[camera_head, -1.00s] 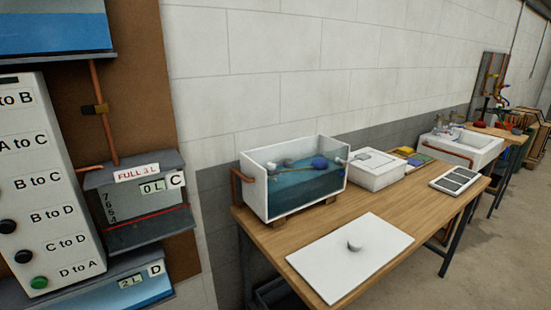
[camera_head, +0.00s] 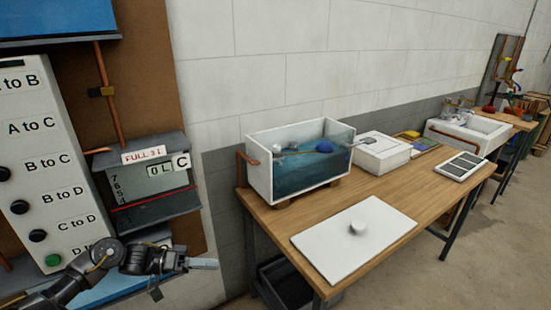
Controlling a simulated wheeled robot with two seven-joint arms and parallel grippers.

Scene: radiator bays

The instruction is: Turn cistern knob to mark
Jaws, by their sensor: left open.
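The cistern (camera_head: 312,183) is a white, open-topped tank with a clear front, part filled with blue water, on the wooden bench. Small grey fittings sit inside; I cannot tell which is the knob, and no mark can be made out. A white flat lid (camera_head: 345,255) with a small round grey knob (camera_head: 357,228) lies in front of the cistern. My left gripper (camera_head: 207,264) is open and empty, left of the bench, apart from the cistern.
A wall board with a button panel (camera_head: 40,170) and a tank marked C (camera_head: 150,190) stands at left, close to my left arm. On the bench (camera_head: 405,195) are a white box (camera_head: 381,154) and a grey panel (camera_head: 461,165). A dark crate (camera_head: 285,285) is below.

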